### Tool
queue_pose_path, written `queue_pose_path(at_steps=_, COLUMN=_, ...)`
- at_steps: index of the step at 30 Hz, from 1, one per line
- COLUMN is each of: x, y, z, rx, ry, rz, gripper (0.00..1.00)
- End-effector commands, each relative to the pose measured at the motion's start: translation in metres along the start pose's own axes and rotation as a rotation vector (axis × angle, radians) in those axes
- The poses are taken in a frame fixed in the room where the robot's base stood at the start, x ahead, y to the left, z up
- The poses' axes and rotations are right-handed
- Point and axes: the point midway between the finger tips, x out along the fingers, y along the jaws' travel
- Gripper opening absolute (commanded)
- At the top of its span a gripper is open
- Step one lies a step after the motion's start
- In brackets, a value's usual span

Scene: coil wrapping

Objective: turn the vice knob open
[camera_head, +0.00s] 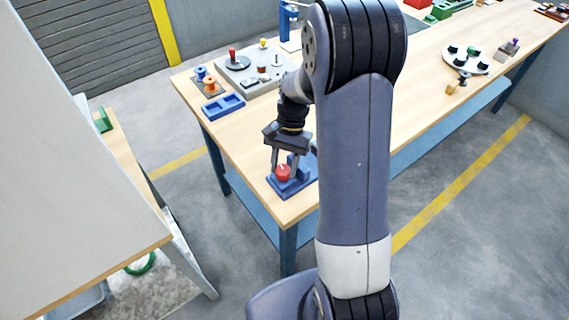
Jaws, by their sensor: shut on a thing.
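A blue vice (301,180) sits at the near corner of the wooden workbench, partly hidden behind my arm. Its round red knob (283,173) faces toward the near left side. My gripper (283,164) points down at the vice, with its fingers on either side of the red knob, shut on it. The vice's right part and its jaws are hidden by my arm, so I cannot tell how wide they stand.
On the workbench (250,151) behind the gripper are a blue two-compartment tray (223,106), orange and blue spools (208,82) and a grey board (255,74) with small parts. A round white plate (466,62) with black pieces lies further right. A white panel (70,160) stands at left.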

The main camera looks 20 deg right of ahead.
Motion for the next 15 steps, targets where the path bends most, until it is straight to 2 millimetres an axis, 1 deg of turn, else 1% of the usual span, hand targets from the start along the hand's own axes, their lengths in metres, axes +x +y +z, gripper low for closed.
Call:
queue_pose_path(at_steps=6, x=-0.0002, y=-0.0014, z=0.0000, rx=-0.120, ry=0.001, rz=0.049, gripper=0.15)
queue_pose_path(at_steps=15, x=0.0000, y=-0.0015, z=0.0001, rx=-0.197, ry=0.000, rz=0.081, gripper=0.15)
